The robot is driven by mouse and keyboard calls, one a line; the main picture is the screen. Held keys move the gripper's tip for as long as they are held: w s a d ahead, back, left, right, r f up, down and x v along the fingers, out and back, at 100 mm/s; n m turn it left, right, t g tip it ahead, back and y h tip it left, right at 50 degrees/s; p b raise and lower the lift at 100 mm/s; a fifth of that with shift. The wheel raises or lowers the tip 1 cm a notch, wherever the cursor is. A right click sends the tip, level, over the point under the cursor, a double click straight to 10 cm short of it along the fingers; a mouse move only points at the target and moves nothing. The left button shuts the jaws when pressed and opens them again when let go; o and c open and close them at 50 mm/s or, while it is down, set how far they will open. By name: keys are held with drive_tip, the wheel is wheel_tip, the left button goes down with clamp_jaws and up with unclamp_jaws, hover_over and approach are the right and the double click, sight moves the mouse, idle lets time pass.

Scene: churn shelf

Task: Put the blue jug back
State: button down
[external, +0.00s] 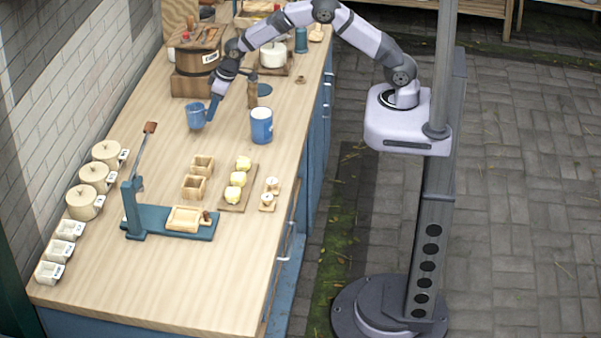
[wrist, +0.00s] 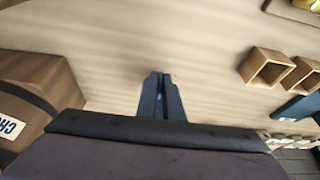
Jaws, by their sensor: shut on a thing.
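The blue jug (external: 195,117) is upright beside my gripper (external: 211,110), over the back-left part of the counter. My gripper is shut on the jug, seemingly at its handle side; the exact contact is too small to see. I cannot tell whether the jug's base touches the counter. In the wrist view, my gripper (wrist: 162,88) shows as two dark fingers close together, with only a faint blue sliver between them; the jug's body is hidden there.
A blue-and-white canister (external: 261,128) stands right of the jug. The wooden churn (external: 197,75) is behind it and also shows in the wrist view (wrist: 35,95). Wooden boxes (external: 199,175), a butter board (external: 237,190) and a blue press (external: 170,220) stand nearer. Lidded crocks (external: 94,177) line the wall.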

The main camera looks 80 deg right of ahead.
drive_tip(key=shift+f+p, duration=0.65)
drive_tip(key=shift+f, duration=1.25)
drive_tip(key=shift+f, duration=0.1)
drive_tip(key=c, duration=1.9)
unclamp_jaws()
drive_tip(key=shift+s+r, duration=0.1)
drive_tip(key=shift+r, duration=0.35)
drive_tip(key=b+v, duration=0.3)
drive_tip(key=v, duration=0.8)
drive_tip(key=shift+s+r, duration=0.1)
drive_tip(key=shift+s, duration=0.1)
drive_tip(key=s+d+f+g, duration=0.1)
drive_tip(key=s+f+g, duration=0.1)
drive_tip(key=s, duration=1.4)
drive_tip(key=s+d+f+g, duration=0.1)
drive_tip(key=s+f+g, duration=0.1)
drive_tip(key=s, duration=1.4)
drive_tip(key=shift+f, duration=0.9)
